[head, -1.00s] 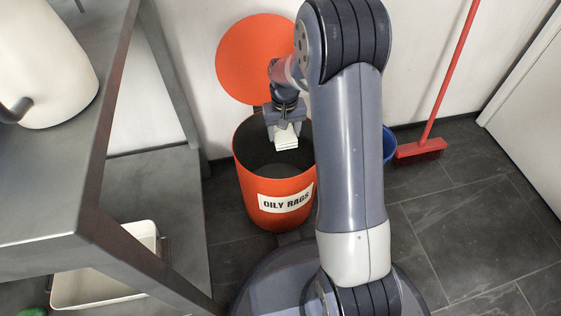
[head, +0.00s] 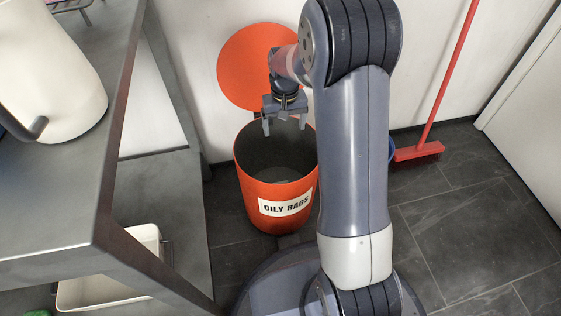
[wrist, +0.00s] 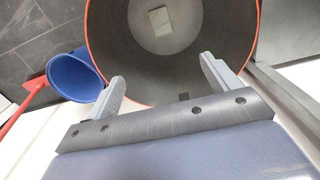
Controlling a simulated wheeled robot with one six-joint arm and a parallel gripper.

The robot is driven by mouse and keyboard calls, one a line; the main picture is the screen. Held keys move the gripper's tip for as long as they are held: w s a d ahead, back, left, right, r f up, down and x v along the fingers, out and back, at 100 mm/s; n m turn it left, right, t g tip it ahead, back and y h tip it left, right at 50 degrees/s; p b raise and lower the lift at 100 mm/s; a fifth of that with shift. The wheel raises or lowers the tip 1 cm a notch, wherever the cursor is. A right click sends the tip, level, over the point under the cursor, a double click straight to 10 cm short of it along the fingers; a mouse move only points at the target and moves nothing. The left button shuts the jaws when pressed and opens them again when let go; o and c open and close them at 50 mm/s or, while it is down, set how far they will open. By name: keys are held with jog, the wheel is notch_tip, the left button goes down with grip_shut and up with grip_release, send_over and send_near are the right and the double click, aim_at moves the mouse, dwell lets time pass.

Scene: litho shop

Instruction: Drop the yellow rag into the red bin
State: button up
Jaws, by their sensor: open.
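The red bin (head: 248,183) is an orange-red round can labelled "OILY RAGS", its round lid (head: 245,65) standing open against the wall. My gripper (head: 285,124) is open and empty over the bin's mouth. In the wrist view the open fingers (wrist: 163,72) point down into the bin (wrist: 112,58). A small pale, folded cloth (wrist: 160,20) lies on the bin's floor, apart from the fingers. It looks cream or whitish rather than clearly yellow. In the head view I cannot make the cloth out inside the bin.
A grey metal table (head: 128,85) with a white jug (head: 60,75) stands at the left, a cream tray (head: 95,290) below it. A blue bucket (wrist: 75,78) is beside the bin. A red broom (head: 418,152) leans at the right. Dark floor tiles (head: 480,230) lie clear at right.

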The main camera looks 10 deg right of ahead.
notch_tip(320, 180, up, 5)
jog(key=shift+r+p, duration=0.15)
jog(key=shift+p, duration=0.6)
notch_tip(320, 180, down, 12)
jog(key=r+b, duration=0.1)
jog(key=b, duration=0.4)
jog(key=shift+r+p, duration=2.4)
jog(key=shift+r, duration=0.35)
jog(key=shift+f, duration=0.1)
